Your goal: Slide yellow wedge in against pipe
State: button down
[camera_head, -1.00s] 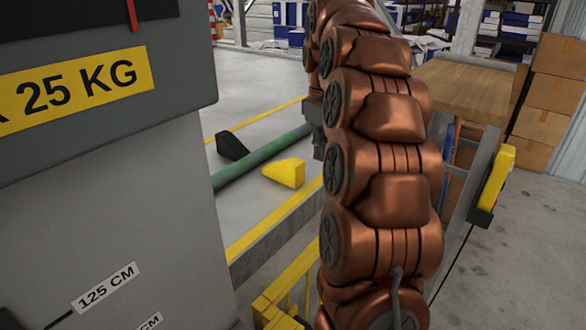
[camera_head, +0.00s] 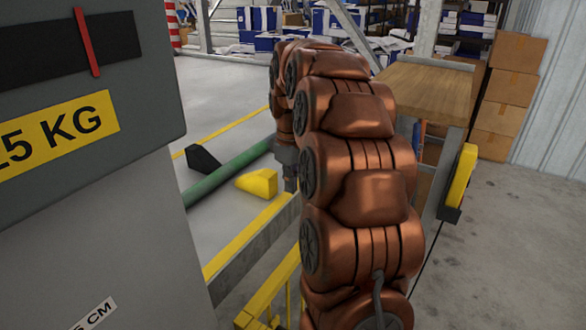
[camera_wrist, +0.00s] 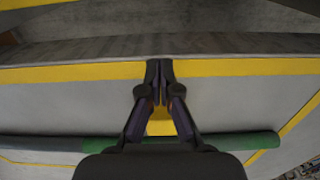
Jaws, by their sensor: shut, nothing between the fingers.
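The yellow wedge (camera_head: 258,182) lies on the grey deck in the head view, on the near side of the green pipe (camera_head: 220,175). Its thin end points toward the pipe; I cannot tell whether they touch. My gripper (camera_head: 290,186) is shut and empty, low beside the wedge's tall right end; contact is unclear. In the wrist view my gripper (camera_wrist: 160,68) has its fingertips together over the yellow edge stripe. Part of the wedge (camera_wrist: 160,126) shows between the finger links, and the pipe (camera_wrist: 255,142) runs behind them, partly hidden by my gripper body.
A black wedge (camera_head: 203,158) lies on the pipe's far side. A yellow-striped deck edge (camera_head: 245,240) and yellow railing (camera_head: 268,298) are in front. A large grey scale cabinet (camera_head: 90,220) stands at left. A wooden-topped bench (camera_head: 425,90) stands at right.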

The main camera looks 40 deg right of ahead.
aim_at(278, 197)
jog(key=w+f+p, duration=0.1)
jog(key=w+a+f+p, duration=0.1)
jog(key=shift+w+f, duration=0.25)
jog(key=shift+f, duration=0.05)
jog(key=shift+w+a+f+p, duration=0.15)
jog(key=shift+w+p, duration=0.25)
jog(key=shift+w, duration=0.25)
jog(key=shift+w, duration=0.15)
